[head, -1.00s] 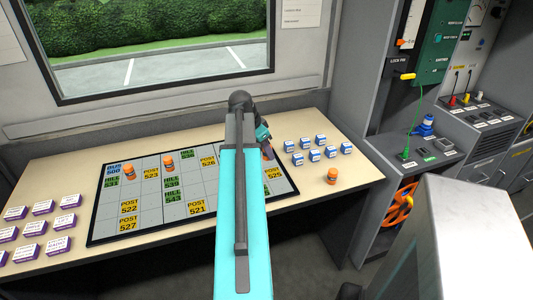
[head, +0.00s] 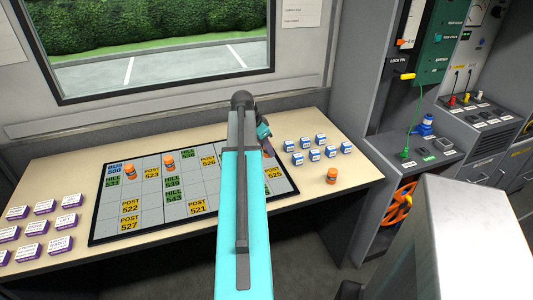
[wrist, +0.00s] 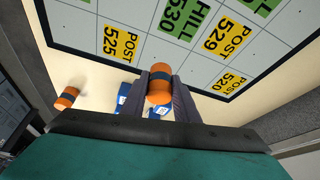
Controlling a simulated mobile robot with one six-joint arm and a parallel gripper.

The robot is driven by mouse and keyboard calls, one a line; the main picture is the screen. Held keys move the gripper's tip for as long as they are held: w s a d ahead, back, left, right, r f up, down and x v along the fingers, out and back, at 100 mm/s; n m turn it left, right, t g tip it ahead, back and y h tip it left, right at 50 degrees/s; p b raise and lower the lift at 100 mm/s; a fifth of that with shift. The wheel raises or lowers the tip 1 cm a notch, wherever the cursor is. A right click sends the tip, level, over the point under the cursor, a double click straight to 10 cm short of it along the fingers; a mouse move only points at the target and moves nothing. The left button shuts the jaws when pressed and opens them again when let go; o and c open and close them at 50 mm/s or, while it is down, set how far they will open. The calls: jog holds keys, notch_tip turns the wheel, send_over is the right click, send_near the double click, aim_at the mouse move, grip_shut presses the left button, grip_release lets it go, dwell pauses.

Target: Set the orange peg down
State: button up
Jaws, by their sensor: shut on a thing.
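My gripper (wrist: 160,97) is shut on an orange peg (wrist: 160,71) with a dark band around its middle. In the wrist view the peg is between the two grey fingers, near the edge of the gridded board. Whether it touches anything below cannot be told. In the head view my gripper (head: 265,143) is mostly hidden behind my arm, over the right part of the board. Another orange peg (head: 331,175) stands on the bare table right of the board; it also shows in the wrist view (wrist: 67,98). Two more orange pegs (head: 129,174) (head: 168,163) stand on the board.
The gridded board (head: 153,196) carries green and yellow labels. Several blue-and-white blocks (head: 315,155) stand right of it, and some show beside my fingers in the wrist view (wrist: 124,91). Several purple-and-white blocks (head: 43,207) sit at the left. Bare table lies near the right peg.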

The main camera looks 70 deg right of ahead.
jog(key=shift+f, duration=1.15)
jog(key=shift+f, duration=0.2)
jog(key=o, duration=1.2)
jog(key=shift+c, duration=0.2)
jog(key=shift+r, duration=0.3)
jog(key=v, duration=1.1)
jog(key=shift+a+r+b, duration=0.15)
jog(key=shift+r+b, duration=0.2)
jog(key=shift+b, duration=0.1)
jog(key=shift+w, duration=0.15)
